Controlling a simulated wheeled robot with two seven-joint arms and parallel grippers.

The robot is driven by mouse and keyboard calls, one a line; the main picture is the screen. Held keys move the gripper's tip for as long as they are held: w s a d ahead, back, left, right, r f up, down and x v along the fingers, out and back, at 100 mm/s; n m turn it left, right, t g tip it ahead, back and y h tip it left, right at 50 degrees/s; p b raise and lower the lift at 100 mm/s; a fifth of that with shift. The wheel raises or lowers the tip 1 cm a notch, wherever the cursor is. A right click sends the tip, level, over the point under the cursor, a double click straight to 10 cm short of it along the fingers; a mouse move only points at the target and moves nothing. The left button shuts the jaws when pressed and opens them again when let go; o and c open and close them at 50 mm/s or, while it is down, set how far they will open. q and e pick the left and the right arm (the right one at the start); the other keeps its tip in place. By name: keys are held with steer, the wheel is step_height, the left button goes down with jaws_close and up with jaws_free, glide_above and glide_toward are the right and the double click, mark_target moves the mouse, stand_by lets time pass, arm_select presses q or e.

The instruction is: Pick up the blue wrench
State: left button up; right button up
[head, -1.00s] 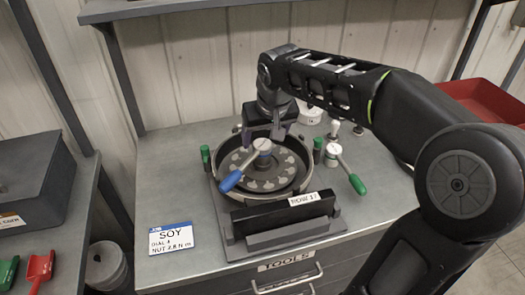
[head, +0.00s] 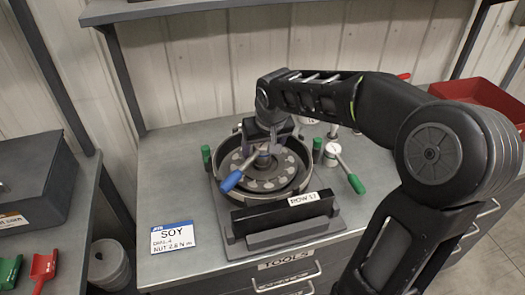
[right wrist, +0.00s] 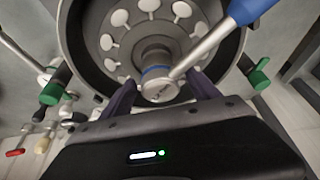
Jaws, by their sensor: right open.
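The blue wrench has a blue handle (head: 231,181) and a grey shaft with a round head. It sits at the centre of the round seed meter (head: 300,186), its handle pointing toward the front left. In the right wrist view its handle (right wrist: 250,10) runs to the upper right and its round head (right wrist: 160,88) is between my fingers. My right gripper (head: 268,146) is open over the wrench head, with one finger on each side (right wrist: 162,94). I cannot tell whether the fingers touch it. My left gripper is not in view.
Green knobs (head: 206,154) flank the meter. A SOY card (head: 172,237) lies at the left, and a red bin (head: 470,95) is at the back right.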

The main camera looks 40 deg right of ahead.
jaws_close()
stand_by(0.7)
